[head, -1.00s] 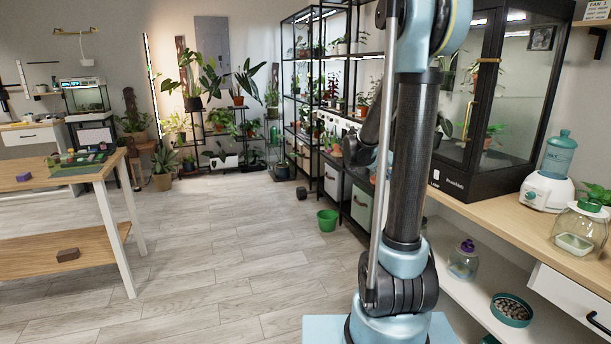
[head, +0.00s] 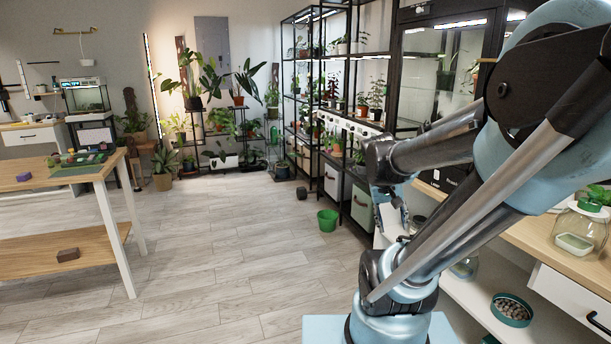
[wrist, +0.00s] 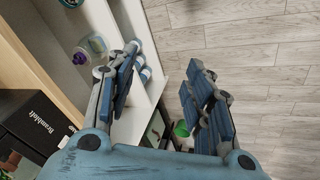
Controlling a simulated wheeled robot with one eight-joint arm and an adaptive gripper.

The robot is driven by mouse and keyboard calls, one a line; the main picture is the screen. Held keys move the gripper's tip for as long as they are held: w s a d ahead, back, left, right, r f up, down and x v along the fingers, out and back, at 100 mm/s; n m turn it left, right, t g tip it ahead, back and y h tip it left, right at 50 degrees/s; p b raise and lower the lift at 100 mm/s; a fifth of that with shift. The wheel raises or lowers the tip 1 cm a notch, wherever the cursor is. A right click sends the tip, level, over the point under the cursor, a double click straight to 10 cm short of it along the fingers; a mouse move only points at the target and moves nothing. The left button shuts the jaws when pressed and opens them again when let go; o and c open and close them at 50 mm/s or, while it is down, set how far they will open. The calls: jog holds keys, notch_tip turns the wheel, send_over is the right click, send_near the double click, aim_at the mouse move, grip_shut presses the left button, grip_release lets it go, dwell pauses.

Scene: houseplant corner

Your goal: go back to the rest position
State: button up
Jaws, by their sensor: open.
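My gripper (wrist: 162,80) is open and empty in the wrist view, its two blue-padded fingers well apart with the floor and the edge of a white shelf behind them. In the head view my gripper (head: 392,208) hangs at the end of my folded arm, left of the bench and in front of the dark shelving. My arm covers much of the right side of the head view and hides part of the glass cabinet.
A wooden bench (head: 560,237) with a glass jar (head: 580,226) runs along the right, with a bowl of pebbles (head: 512,309) on its lower shelf. A green bucket (head: 327,220) stands on the floor. A wooden table (head: 60,240) is at left. The middle floor is clear.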

jog(key=s+a+f+n+y, duration=0.1)
jog(key=s+a+f+y, duration=0.2)
jog(key=s+a, duration=0.3)
jog(key=s+f, duration=0.1)
jog(key=s, duration=0.1)
jog(key=shift+s+a+f+n, duration=0.35)
jog(key=shift+s+f+n, duration=0.05)
jog(key=shift+w+f, duration=0.2)
jog(key=shift+w, duration=0.2)
